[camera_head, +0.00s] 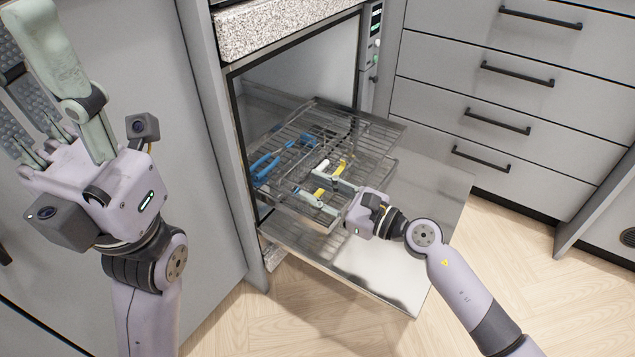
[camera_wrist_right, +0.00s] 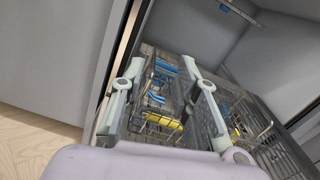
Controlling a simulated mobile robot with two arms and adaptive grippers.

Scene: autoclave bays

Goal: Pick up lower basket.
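Two wire baskets extend from an open autoclave (camera_head: 300,75) in the head view. The upper basket (camera_head: 385,130) is set further back. The lower basket (camera_head: 328,222) sits below it, towards the front, over the lowered door. Blue-handled tools (camera_head: 265,165) and a yellow-handled tool (camera_head: 322,184) show among the wires; which basket holds each is hard to tell. My right gripper (camera_head: 307,184) is at the lower basket's front. Its fingers stand apart in the right wrist view (camera_wrist_right: 161,64), with wire mesh between and beyond them; contact is unclear. My left gripper (camera_head: 25,80) is raised at the left, fingers spread, empty.
The autoclave's metal door (camera_head: 400,265) lies folded down beneath the baskets. A drawer cabinet (camera_head: 515,85) stands to the right, and a grey panel (camera_head: 150,60) to the left. Wooden floor (camera_head: 510,260) is clear in front and to the right.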

